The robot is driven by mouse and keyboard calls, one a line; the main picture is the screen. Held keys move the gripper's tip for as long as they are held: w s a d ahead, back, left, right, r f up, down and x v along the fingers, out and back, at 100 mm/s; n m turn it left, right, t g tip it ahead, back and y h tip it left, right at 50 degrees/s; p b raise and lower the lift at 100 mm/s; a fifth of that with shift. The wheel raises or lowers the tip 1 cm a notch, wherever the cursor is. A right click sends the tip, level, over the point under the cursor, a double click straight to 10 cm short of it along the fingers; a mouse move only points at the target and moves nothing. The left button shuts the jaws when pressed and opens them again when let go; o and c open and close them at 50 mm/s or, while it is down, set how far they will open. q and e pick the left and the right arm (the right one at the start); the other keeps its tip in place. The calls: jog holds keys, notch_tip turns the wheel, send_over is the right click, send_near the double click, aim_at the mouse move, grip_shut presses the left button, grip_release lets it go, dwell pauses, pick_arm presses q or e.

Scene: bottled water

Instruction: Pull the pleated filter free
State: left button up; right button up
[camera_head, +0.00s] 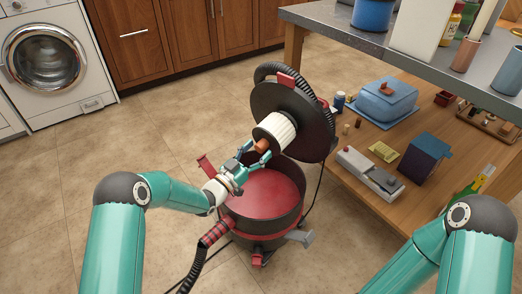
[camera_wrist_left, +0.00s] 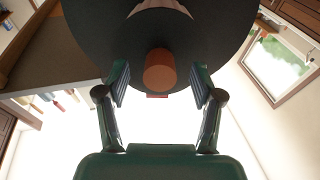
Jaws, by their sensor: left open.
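The white pleated filter (camera_head: 279,130) sits on the underside of the raised black lid (camera_head: 318,128) of a shop vacuum. A brown-orange knob (camera_head: 262,146) sticks out from the filter's near end. My left gripper (camera_head: 257,157) is open at the knob. In the left wrist view the knob (camera_wrist_left: 160,72) lies between and a little beyond the two spread fingers (camera_wrist_left: 160,90), with a gap on each side. A dark round surface (camera_wrist_left: 220,35) is behind it. My right gripper is out of view; only part of the right arm shows at bottom right.
The open red-floored drum (camera_head: 262,196) stands below the filter, with a hose at its front left. A wooden shelf unit (camera_head: 350,165) with a blue container, boxes and small items stands close on the right. Tiled floor at left is clear up to the washing machine (camera_head: 45,60).

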pick_arm(q)
jog(key=shift+w, duration=0.1)
jog(key=shift+r, duration=0.1)
grip_shut()
dwell(0.6)
jog(key=shift+v, duration=2.5)
